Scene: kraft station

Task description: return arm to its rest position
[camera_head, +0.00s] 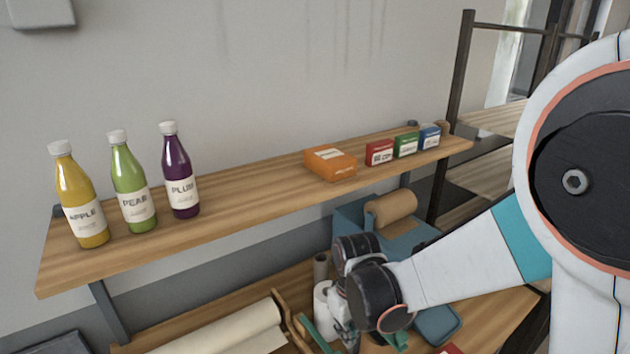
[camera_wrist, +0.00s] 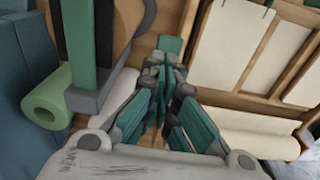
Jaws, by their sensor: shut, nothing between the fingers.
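My gripper (camera_wrist: 166,75) shows in the wrist view with its teal-padded fingers drawn together and nothing between them. It is over the wooden workbench, apart from the things around it as far as I can tell. In the head view my white and teal arm reaches in from the right, bent, with its black wrist joints low in the middle. My arm covers much of the bench there, and I cannot make out the fingertips clearly.
A wooden shelf (camera_head: 250,197) bears a yellow bottle (camera_head: 84,207), a green bottle (camera_head: 133,190), a purple bottle (camera_head: 181,180), an orange box (camera_head: 330,163) and small boxes. A brown paper roll (camera_head: 391,207) is behind my wrist. A green roll (camera_wrist: 47,108) lies left of my gripper.

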